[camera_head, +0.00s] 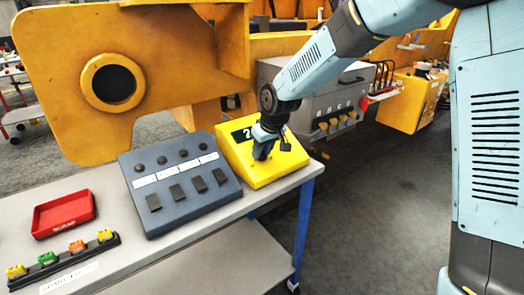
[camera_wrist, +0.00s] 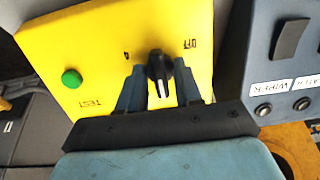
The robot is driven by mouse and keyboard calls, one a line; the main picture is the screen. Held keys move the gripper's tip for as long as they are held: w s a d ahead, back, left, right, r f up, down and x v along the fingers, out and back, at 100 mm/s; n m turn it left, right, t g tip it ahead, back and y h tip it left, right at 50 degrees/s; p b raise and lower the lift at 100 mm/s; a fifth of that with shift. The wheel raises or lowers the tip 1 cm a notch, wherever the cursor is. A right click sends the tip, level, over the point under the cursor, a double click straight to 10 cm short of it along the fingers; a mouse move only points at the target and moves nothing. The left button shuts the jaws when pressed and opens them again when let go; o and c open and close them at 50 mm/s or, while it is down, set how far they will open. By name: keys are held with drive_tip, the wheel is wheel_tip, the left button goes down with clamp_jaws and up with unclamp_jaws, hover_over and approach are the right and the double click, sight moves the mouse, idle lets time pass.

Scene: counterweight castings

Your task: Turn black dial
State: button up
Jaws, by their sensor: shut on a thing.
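The black dial (camera_wrist: 158,66) sits on the sloped face of a yellow box (camera_wrist: 60,40), which also shows in the head view (camera_head: 283,171). A white line on the dial points toward my gripper's base, down in the wrist view. My gripper (camera_wrist: 160,68) is shut on the dial, one finger on each side. In the head view my gripper (camera_head: 264,147) reaches down onto the box face and hides the dial. Printed marks, one reading OFF, stand beyond the dial. A green button (camera_wrist: 71,78) and the word TEST are left of it in the wrist view.
A grey-blue panel (camera_head: 180,218) with knobs and switches stands beside the yellow box. A red tray (camera_head: 63,214) and a black strip with coloured pieces (camera_head: 77,246) lie further left on the bench. A large yellow casting (camera_head: 170,60) rises behind.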

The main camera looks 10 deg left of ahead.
idle(0.3)
drive_tip(key=o, duration=0.7)
drive_tip(key=v, duration=1.3)
drive_tip(key=shift+s+d+r, duration=0.1)
drive_tip(key=shift+r, duration=0.2)
drive_tip(key=s+d+r+m+t+h, duration=0.1)
drive_tip(key=s+d+r+m, duration=0.15)
drive_tip(key=d, duration=0.45)
drive_tip(key=s+d+r+m, duration=0.1)
drive_tip(key=s+d+r, duration=0.15)
drive_tip(key=d, duration=0.45)
drive_tip(key=s+d+r+m+t+h, duration=0.1)
drive_tip(key=s+d, duration=0.2)
drive_tip(key=d, duration=0.4)
drive_tip(key=s+d+m, duration=0.1)
drive_tip(key=s+d, duration=0.4)
drive_tip(key=s+d+f+m+h, duration=0.1)
drive_tip(key=s+d+m, duration=0.1)
drive_tip(key=s+d, duration=0.2)
drive_tip(key=s+d+m, duration=0.2)
drive_tip(key=s+d, duration=0.3)
drive_tip(key=shift+s+d+f+t, duration=0.2)
drive_tip(key=shift+s+d+t, duration=0.1)
drive_tip(key=shift+d+t, duration=0.1)
